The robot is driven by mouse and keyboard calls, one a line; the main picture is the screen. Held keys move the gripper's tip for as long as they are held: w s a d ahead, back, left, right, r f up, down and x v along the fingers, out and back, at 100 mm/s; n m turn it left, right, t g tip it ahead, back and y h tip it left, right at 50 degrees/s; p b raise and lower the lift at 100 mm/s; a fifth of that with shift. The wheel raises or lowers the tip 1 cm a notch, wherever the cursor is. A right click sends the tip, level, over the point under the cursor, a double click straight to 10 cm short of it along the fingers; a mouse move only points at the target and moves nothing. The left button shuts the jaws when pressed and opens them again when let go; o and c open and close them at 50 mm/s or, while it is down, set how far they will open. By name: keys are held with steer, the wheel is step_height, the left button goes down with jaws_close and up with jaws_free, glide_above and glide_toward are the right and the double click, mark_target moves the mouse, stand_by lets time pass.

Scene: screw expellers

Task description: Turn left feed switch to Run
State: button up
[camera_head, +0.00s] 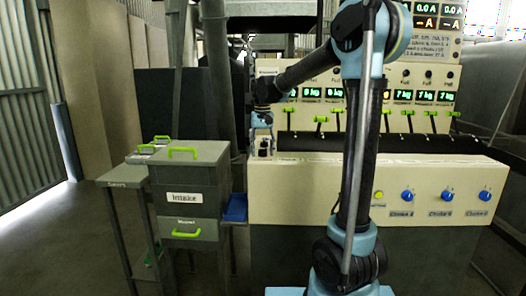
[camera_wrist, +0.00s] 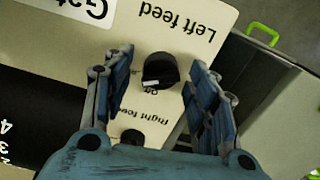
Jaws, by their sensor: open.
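The left feed switch (camera_wrist: 160,70) is a round black knob with a white pointer mark, on a cream panel labelled "Left feed", upside down in the wrist view. Its white mark lies toward the "Off" lettering beside the knob. My gripper (camera_wrist: 158,66) is open, with one blue finger on each side of the knob in the picture and visible gaps to it. I cannot tell how far the fingertips are from the panel. A second black knob (camera_wrist: 132,137), labelled "Right feed", is partly hidden by the gripper body. In the head view my gripper (camera_head: 262,118) hangs at the left end of the machine.
Green-handled levers (camera_head: 317,120) line the machine to the right. Blue choke knobs (camera_head: 407,196) sit on its front. A grey intake box (camera_head: 190,197) with green handles stands at left. A green handle (camera_wrist: 262,34) shows in the wrist view.

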step_height(320, 180, up, 12)
stand_by(0.6)
steer(key=s+d+f+t, duration=0.1)
steer(key=s+d+f, duration=0.8)
steer(key=s, duration=0.3)
steer(key=s+d+f+t, duration=0.1)
steer(key=s+d+f, duration=0.8)
steer(key=s, duration=0.3)
steer(key=s+d+f, duration=0.3)
steer(key=s+f, duration=0.5)
steer(key=f, duration=0.3)
steer(key=shift+d+m, duration=0.35)
steer(key=shift+m, duration=0.05)
